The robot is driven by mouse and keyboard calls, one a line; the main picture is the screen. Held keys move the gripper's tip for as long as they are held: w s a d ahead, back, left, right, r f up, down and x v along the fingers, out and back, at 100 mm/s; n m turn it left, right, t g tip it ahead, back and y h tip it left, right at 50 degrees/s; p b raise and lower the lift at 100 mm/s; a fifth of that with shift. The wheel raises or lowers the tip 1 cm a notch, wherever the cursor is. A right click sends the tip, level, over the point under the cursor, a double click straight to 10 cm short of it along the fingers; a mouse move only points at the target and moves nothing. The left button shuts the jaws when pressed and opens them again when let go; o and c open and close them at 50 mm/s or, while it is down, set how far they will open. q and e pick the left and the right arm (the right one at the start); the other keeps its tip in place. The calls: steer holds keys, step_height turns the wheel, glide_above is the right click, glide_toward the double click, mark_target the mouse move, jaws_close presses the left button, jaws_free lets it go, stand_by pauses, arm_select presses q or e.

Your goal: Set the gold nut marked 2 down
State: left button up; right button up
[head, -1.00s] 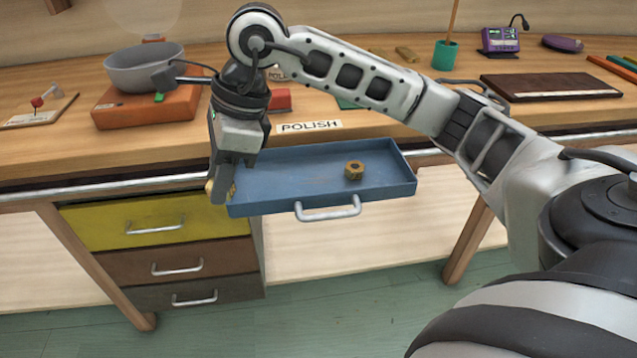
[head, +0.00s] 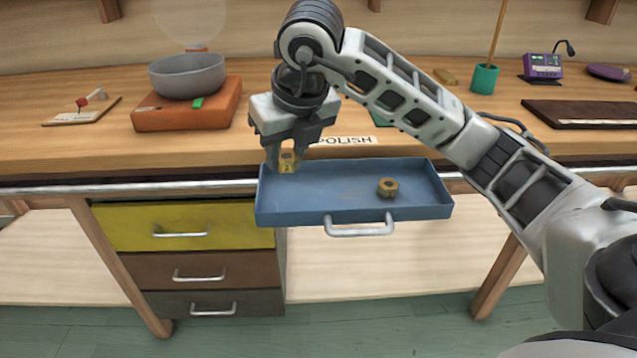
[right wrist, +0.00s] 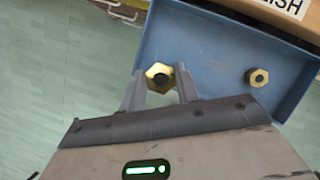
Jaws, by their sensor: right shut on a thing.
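My right gripper (head: 286,163) is shut on a gold nut (head: 287,157) and holds it above the left end of the open blue drawer (head: 330,205). In the right wrist view the held gold nut (right wrist: 159,77) sits between the two fingertips. A second gold nut (head: 388,187) lies in the drawer toward the right; it also shows in the right wrist view (right wrist: 257,77). I cannot read a number on either nut. My left gripper is not in view.
A POLISH label (head: 345,140) is on the bench edge behind the drawer. A grey bowl (head: 188,75) stands on an orange block (head: 190,112) at the left. Yellow, brown and dark shut drawers (head: 185,226) are below left. The middle of the blue drawer is clear.

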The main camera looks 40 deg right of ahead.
glide_above(310, 193)
steer(key=s, duration=0.2)
steer(key=f, duration=0.5)
steer(key=shift+w+a+f, duration=0.2)
steer(key=shift+a+f, duration=0.05)
steer(key=shift+a, duration=0.1)
steer(key=f, duration=0.1)
steer(key=d+f, duration=0.1)
steer(key=f, duration=0.1)
steer(key=shift+w+a+f, duration=0.1)
steer(key=shift+f, duration=0.4)
steer(key=shift+f+b, duration=0.1)
steer(key=shift+b, duration=0.25)
steer(key=o, duration=1)
steer(key=shift+o, duration=0.2)
